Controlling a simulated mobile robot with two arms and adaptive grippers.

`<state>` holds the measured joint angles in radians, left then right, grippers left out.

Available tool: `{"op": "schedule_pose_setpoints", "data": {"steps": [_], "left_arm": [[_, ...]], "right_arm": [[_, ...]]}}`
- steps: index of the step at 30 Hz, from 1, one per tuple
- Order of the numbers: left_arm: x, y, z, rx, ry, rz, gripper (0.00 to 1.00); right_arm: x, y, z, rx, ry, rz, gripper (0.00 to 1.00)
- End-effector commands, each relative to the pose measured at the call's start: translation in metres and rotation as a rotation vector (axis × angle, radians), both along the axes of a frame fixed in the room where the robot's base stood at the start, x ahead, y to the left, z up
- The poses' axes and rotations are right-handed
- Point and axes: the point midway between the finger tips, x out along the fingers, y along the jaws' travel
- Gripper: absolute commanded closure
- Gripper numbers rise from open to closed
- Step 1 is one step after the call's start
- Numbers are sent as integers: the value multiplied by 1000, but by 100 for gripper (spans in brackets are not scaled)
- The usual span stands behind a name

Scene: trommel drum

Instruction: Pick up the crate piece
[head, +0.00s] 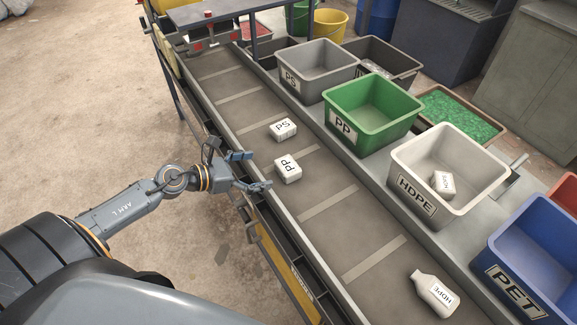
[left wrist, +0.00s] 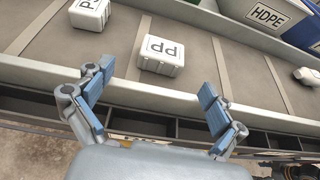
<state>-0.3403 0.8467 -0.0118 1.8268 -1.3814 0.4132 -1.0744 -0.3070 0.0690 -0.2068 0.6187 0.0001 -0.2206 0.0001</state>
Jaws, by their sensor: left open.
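A white block marked PP (head: 287,168), likely the crate piece, lies on the conveyor belt (head: 325,203). It also shows in the left wrist view (left wrist: 161,56), ahead of the fingers. A second white block marked PS (head: 283,129) lies just beyond it on the belt and is partly cut off in the left wrist view (left wrist: 90,14). My left gripper (head: 257,170) is open and empty beside the belt's near edge, left of the PP block and apart from it. My right gripper is not in view.
Grey PS (head: 291,80), green PP (head: 343,126), white HDPE (head: 416,195) and blue PET (head: 514,291) bins line the belt's far side. The HDPE bin holds a white piece (head: 443,183). A white HDPE bottle (head: 435,293) lies on the nearer belt. The belt's raised side rail (left wrist: 150,98) stands between gripper and block.

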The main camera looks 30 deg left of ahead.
Motion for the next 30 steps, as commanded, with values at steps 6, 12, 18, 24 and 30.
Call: {"op": "schedule_pose_setpoints", "data": {"steps": [6, 12, 18, 24, 30], "left_arm": [[18, -11, -8, -5, 1, 3, 6], [27, -18, -9, -5, 1, 3, 6], [49, -36, -17, -6, 1, 5, 6], [60, -43, -25, -3, 1, 2, 6], [60, -43, -26, -3, 2, 2, 6]], "right_arm": [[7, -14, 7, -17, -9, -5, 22], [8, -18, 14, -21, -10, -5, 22], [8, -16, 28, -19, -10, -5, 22], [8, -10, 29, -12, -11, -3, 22], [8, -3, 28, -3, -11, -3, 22]]}}
